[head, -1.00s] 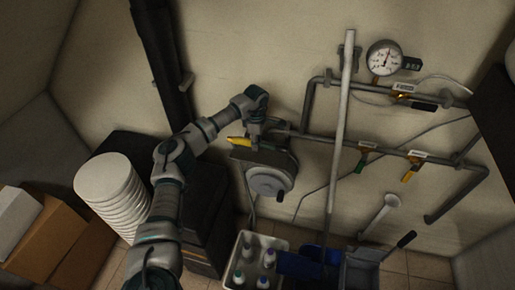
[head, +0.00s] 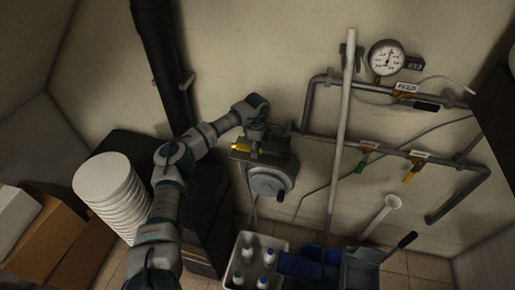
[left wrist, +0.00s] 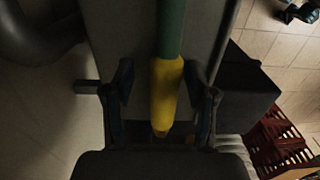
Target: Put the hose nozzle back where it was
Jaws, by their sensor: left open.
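The hose nozzle (head: 242,149) is yellow. In the head view it lies about level along the top of the grey hose reel unit (head: 269,183) on the back wall. My left gripper (head: 256,143) is at the nozzle, pointing down from above. In the left wrist view the yellow nozzle (left wrist: 166,92) with its green end runs between the two spread fingers of my left gripper (left wrist: 162,80), with gaps on both sides. What bears the nozzle from below is partly hidden. My right gripper is not in view.
Wall pipes with a gauge (head: 386,57) and coloured valve handles stand right of the reel, behind an upright pale pole (head: 341,130). Below are a bottle crate (head: 281,246) and a blue thing. A white stacked pile (head: 108,180) and cardboard boxes (head: 45,235) are at left.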

